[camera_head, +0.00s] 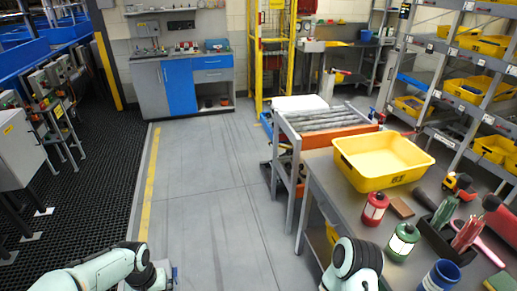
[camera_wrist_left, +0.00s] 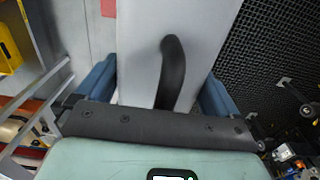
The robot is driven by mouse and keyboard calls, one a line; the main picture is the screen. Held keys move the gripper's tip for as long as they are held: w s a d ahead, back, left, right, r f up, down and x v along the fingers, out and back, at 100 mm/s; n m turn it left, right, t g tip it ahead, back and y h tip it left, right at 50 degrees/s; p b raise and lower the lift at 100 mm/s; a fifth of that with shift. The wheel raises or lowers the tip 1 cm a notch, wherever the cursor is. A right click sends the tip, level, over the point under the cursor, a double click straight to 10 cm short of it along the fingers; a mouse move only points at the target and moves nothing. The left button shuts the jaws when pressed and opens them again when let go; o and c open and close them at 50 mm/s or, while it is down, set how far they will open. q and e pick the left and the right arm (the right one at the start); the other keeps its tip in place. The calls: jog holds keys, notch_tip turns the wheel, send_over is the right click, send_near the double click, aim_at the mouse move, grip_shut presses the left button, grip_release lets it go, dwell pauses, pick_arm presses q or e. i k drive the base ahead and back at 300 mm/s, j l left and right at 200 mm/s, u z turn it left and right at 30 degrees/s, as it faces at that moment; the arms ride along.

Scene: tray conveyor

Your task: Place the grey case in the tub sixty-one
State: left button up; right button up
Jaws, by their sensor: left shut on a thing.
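The grey case (camera_wrist_left: 185,40), with a dark curved handle, lies between the two blue fingers of my left gripper (camera_wrist_left: 160,85) in the left wrist view. The gripper is shut on it; the exact contact is partly hidden. In the head view my left arm ends low at the bottom edge, left of the table and over the floor; its fingers and the case cannot be made out there. A yellow tub (camera_head: 348,165) stands on the table at right, open and apparently empty; its dark label is too small to read surely. My right gripper is out of view.
Shelves (camera_head: 447,75) hold other yellow tubs. The floor (camera_head: 210,190) in the middle is clear.

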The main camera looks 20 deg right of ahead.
aim_at(363, 166)
jog(key=i+u, duration=0.1)
jog(key=i, duration=1.15)
jog(key=i+u, duration=0.15)
jog(key=i, duration=1.1)
jog(key=i+l+z, duration=0.1)
jog(key=z, duration=4)
